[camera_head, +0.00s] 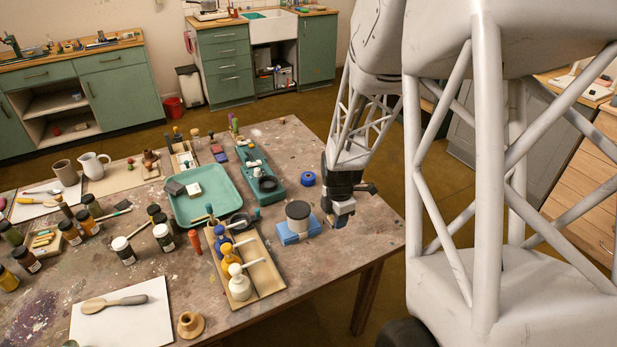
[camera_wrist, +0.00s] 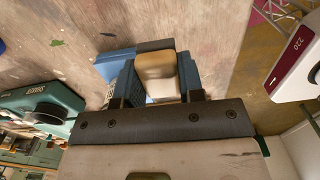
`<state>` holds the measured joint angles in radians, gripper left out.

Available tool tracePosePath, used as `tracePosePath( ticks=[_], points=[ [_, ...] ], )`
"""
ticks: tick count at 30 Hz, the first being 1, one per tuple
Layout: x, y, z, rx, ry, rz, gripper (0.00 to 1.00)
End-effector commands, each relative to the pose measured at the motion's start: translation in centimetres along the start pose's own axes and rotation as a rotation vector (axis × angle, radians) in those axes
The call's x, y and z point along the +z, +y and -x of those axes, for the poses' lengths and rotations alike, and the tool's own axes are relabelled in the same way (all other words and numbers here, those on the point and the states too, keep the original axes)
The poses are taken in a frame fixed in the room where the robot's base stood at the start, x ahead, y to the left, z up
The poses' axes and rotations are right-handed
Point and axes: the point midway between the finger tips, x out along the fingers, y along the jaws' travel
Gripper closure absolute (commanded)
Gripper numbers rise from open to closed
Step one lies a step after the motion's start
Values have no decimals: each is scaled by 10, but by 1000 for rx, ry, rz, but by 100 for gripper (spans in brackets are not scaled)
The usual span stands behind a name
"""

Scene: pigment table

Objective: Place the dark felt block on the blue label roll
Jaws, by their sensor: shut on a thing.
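My gripper (camera_head: 340,220) is above the table's right part, in front and to the right of the blue label roll (camera_head: 308,179), and apart from it. The roll lies on the table, its dark centre facing up. In the wrist view, my gripper (camera_wrist: 160,85) is shut on a small block (camera_wrist: 157,65) with a cream face; a dark grey strip shows at its far edge. I take it to be the dark felt block, though its felt is mostly hidden. In the head view the fingers largely hide it.
A teal device (camera_head: 250,155) is behind to the left. The right table edge is close.

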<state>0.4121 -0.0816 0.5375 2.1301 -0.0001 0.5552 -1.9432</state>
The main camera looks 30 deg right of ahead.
Motion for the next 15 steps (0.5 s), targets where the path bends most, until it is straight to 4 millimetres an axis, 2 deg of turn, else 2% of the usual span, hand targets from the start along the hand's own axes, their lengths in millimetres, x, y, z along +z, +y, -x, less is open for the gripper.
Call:
tracePosePath(
  ticks=[1, 6, 10, 15],
  points=[
    [1, 20, 1, 2, -1, 8, 91],
    [1, 73, 6, 0, 0, 25, 91],
    [0, 103, 8, 0, 0, 33, 91],
    [-1, 123, 10, -1, 0, 38, 91]
  ],
)
